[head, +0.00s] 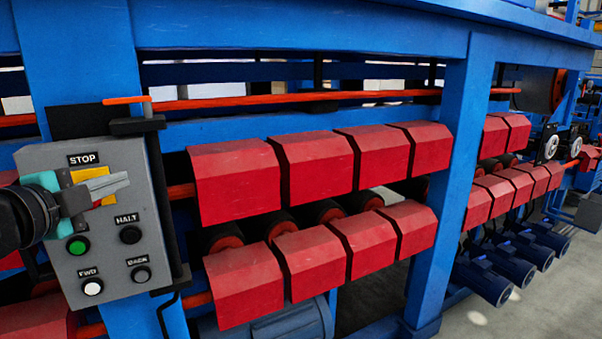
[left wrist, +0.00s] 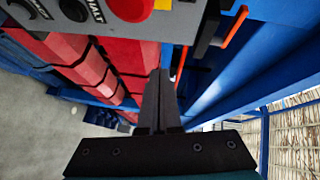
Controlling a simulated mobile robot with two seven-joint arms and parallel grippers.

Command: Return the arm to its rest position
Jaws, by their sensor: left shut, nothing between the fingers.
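My left gripper (head: 108,187) comes in from the left in the head view, in front of the grey control panel (head: 120,260). Its fingers are shut with nothing between them. It covers part of the panel's yellow plate (head: 78,176) below the STOP label. In the left wrist view the closed fingers (left wrist: 158,100) point away from the camera, and a red button (left wrist: 132,8) on the panel shows at the top edge. A green button (head: 77,246), a black HALT button (head: 130,235), a white FWD button (head: 92,287) and a black BACK button (head: 140,274) are visible. My right gripper is not in view.
The panel is mounted on a blue machine frame (head: 455,180). Rows of red guards (head: 235,180) and rollers lie to its right. An orange bar (head: 127,100) sticks out above the panel. Blue motors (head: 490,278) stand low at the right, beside open grey floor (head: 550,300).

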